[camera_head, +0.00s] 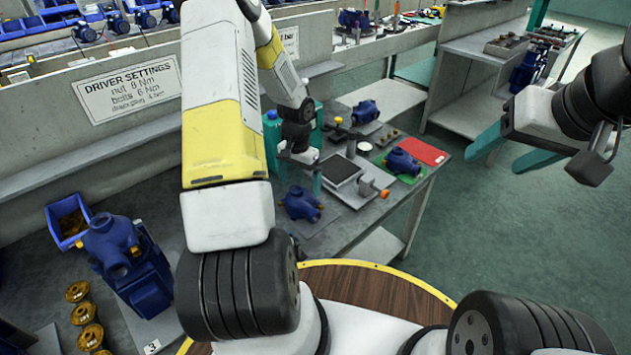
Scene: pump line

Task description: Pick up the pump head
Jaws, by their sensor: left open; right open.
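Several blue pump parts stand on the grey workbench, and I cannot tell for certain which one is the pump head. One blue pump part (301,204) sits on a grey plate at the near side, directly below my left gripper. Another blue pump part (403,162) sits on a green mat, and a third blue part (365,112) stands further back. My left gripper (300,176) points down, open, its fingers just above or beside the nearest part; contact cannot be made out. My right gripper (513,150) is open and empty in the air over the floor at the right.
A dark tray (340,170), an orange-ended tool (373,187) and a red mat (425,151) are on the bench. At lower left are a blue bin (68,219), a larger blue pump (118,247) and brass parts (87,311). The floor at right is clear.

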